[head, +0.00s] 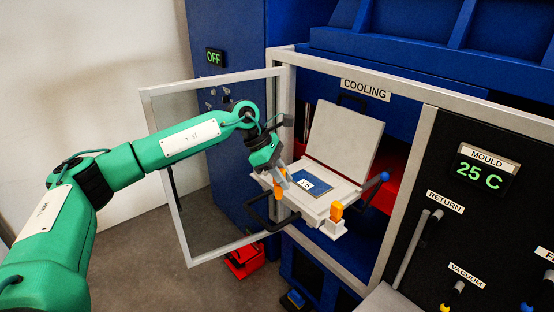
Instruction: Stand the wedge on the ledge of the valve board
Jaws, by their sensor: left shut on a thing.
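My left gripper (279,176) reaches through the open door of the cooling cabinet. It is shut at the near left corner of an open mould (318,207), on what looks like an orange piece (280,191); the gripper partly hides it. I cannot make out a separate wedge. The black valve board (450,215), with RETURN and VACUUM labels, stands at the right. A grey ledge-like surface (385,301) shows at its lower left, cut by the picture's bottom edge. My right gripper is not in view.
The framed glass door (155,150) stands open at the left, close to my arm. The mould's lid (343,139) is raised, with a blue plate (311,181) below it. A second orange piece (336,211) sits at the mould's front. Red items (245,262) are low on the floor.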

